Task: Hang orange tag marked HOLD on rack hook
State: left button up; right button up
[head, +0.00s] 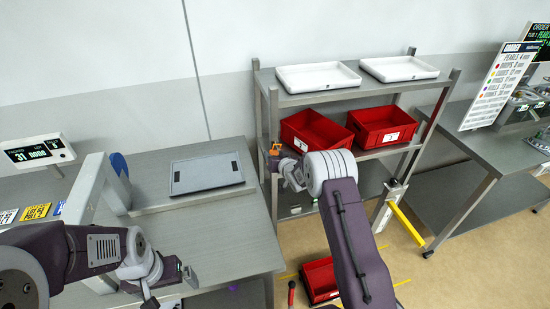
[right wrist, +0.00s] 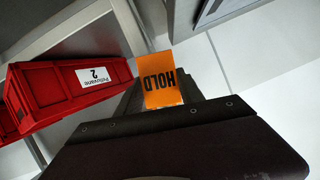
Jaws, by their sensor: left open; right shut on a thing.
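The orange tag (right wrist: 160,80) marked HOLD is pinched in my right gripper (right wrist: 160,104), and its lettering appears upside down in the right wrist view. In the head view a small bit of the orange tag (head: 275,149) shows beyond my right gripper (head: 278,160), near the left front post of the metal rack (head: 268,115). I cannot tell whether the tag touches the rack. I cannot make out the hook; it is hidden or too small. My left gripper (head: 150,298) is open and low over the front edge of the left table, partly cut off by the frame.
Two white trays (head: 318,76) sit on the rack's top shelf and two red bins (head: 315,130) on the shelf below. Another red bin (head: 319,279) is on the floor. A grey tray (head: 207,173) lies on the left table (head: 235,225). A yellow bar (head: 407,225) sticks out at the rack's right.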

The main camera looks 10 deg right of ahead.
dwell(0.4)
jog(key=o, duration=1.4)
jog(key=shift+s, duration=0.1)
jog(key=b+v, duration=0.2)
jog(key=v, duration=0.7)
